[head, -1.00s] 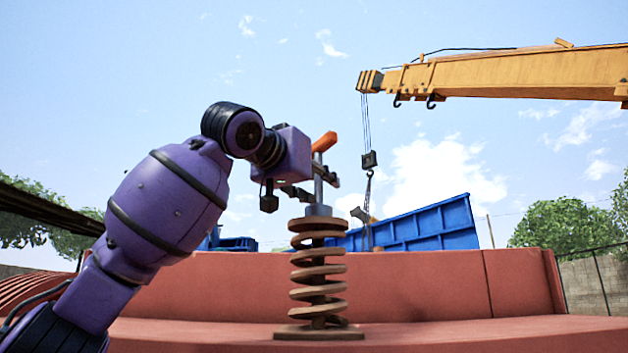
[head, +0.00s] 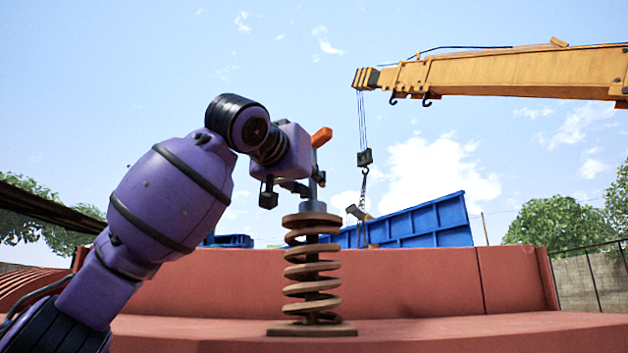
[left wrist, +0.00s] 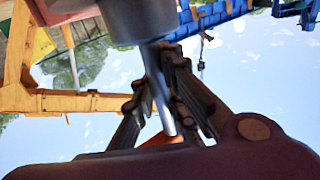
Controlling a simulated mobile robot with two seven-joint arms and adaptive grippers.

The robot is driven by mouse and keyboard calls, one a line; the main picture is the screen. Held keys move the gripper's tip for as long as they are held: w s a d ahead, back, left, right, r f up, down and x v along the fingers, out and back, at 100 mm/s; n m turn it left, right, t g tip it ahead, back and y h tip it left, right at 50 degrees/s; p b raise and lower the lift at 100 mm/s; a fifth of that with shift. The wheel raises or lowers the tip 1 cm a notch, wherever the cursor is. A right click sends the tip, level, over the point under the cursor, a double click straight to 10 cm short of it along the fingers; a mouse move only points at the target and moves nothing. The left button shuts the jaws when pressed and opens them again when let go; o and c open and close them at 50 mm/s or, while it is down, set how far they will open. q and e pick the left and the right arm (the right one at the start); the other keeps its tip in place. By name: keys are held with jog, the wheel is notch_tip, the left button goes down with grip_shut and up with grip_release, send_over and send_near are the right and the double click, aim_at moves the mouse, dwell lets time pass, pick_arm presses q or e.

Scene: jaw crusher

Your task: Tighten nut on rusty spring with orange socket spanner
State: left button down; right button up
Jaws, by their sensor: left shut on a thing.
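The socket spanner stands upright on top of the rusty spring (head: 314,284). Its orange handle (head: 321,136) is at the top and its grey socket (head: 312,206) is at the spring's top plate. My left gripper (head: 313,180) is shut on the spanner's shaft, between handle and socket. In the left wrist view, the grey socket (left wrist: 140,22) is at the top, and the left gripper (left wrist: 165,108) has dark fingers on both sides of the shaft. Part of the orange handle (left wrist: 160,140) shows below. The nut is hidden, apparently under the socket. My right gripper is out of view.
The spring's base plate rests on a red machine ledge (head: 430,335), with a red wall (head: 400,285) behind. A blue container (head: 425,222) and a yellow crane boom (head: 510,75) with a hanging hook (head: 363,180) are in the background. Space right of the spring is clear.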

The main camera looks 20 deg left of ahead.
aim_at(323, 135)
pick_arm(q)
jog(key=shift+r, duration=1.35)
dwell(0.6)
jog(key=shift+s, duration=0.1)
jog(key=shift+s+r, duration=0.2)
jog(key=shift+s, duration=0.1)
jog(key=shift+w+f, duration=0.15)
jog(key=shift+w, duration=0.3)
jog(key=shift+s, duration=0.15)
jog(key=shift+r, duration=1.5)
